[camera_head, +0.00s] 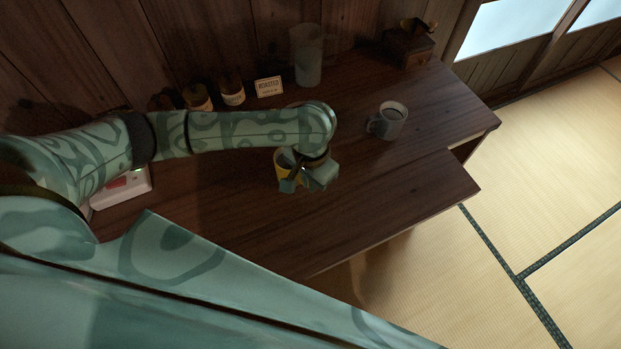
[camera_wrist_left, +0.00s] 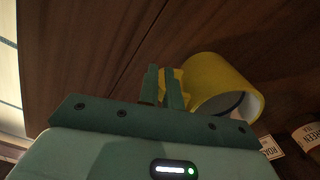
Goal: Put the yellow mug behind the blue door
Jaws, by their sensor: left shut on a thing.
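The yellow mug (camera_head: 282,162) is mostly hidden behind my left gripper (camera_head: 303,184) in the head view, over the dark wooden table. In the left wrist view the yellow mug (camera_wrist_left: 217,84) is large, with its rim and pale inside toward the lower right. The fingers of my left gripper (camera_wrist_left: 164,82) are shut on its handle side. Whether the mug touches the table top is not clear. I see no blue door in either view. My right gripper is not in view.
A grey mug (camera_head: 390,122) with dark liquid stands right of my left gripper. Along the wall are jars (camera_head: 232,93), a sign card (camera_head: 268,87), a clear pitcher (camera_head: 308,60) and a coffee grinder (camera_head: 409,47). The table's front right (camera_head: 420,190) is bare. Tatami (camera_head: 560,170) lies beyond.

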